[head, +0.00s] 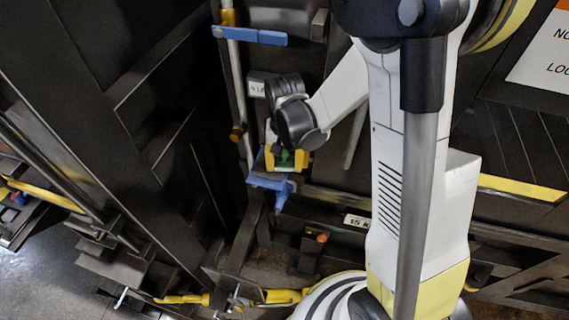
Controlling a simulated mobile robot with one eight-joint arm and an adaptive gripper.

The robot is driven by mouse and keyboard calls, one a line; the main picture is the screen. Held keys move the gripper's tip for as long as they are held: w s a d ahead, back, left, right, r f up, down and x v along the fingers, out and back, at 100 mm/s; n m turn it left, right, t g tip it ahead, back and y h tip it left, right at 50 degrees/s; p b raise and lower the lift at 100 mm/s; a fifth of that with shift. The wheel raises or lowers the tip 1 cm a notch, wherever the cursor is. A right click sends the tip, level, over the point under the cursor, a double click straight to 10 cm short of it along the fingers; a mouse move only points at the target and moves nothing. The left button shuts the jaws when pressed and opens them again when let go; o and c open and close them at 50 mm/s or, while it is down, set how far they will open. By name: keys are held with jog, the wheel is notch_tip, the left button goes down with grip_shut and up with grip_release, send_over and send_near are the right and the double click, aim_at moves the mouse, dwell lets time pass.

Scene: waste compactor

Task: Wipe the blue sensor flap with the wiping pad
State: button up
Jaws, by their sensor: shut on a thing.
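My gripper (287,158) is at the end of the white arm, near the middle of the view, beside the vertical rod. It is small and partly hidden by the dark wrist. It is shut on what looks like the wiping pad, a small green and yellow piece; its outline is hard to make out. A blue flap (268,181) sits just below and left of the gripper, at the lower part of the rod. I cannot tell whether the pad touches it. Another blue flap (250,36) sticks out level from the rod's upper end, well above the gripper.
The pale vertical rod (239,90) has yellow fittings and stands close to the gripper. Dark compactor panels (130,110) fill the left side. Yellow handles (182,299) and metal brackets lie low down. A "15" label (357,221) is right of the lower flap. Grey floor shows at lower left.

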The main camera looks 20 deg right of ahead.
aim_at(259, 165)
jog(key=shift+f+b, duration=0.3)
jog(key=shift+f, duration=0.05)
jog(key=shift+w+a+r+b, duration=0.1)
jog(key=shift+w+a+b, duration=0.1)
jog(key=shift+w+a, duration=0.55)
jog(key=shift+w+a+b, duration=0.2)
jog(key=shift+w+a, duration=0.25)
jog(key=shift+a, duration=0.45)
jog(key=shift+w+a+b, duration=0.55)
jog(key=shift+w+a, duration=0.4)
jog(key=shift+a, duration=0.3)
jog(key=shift+w+a+b, duration=0.1)
jog(key=shift+a+b, duration=0.05)
jog(key=shift+b, duration=0.15)
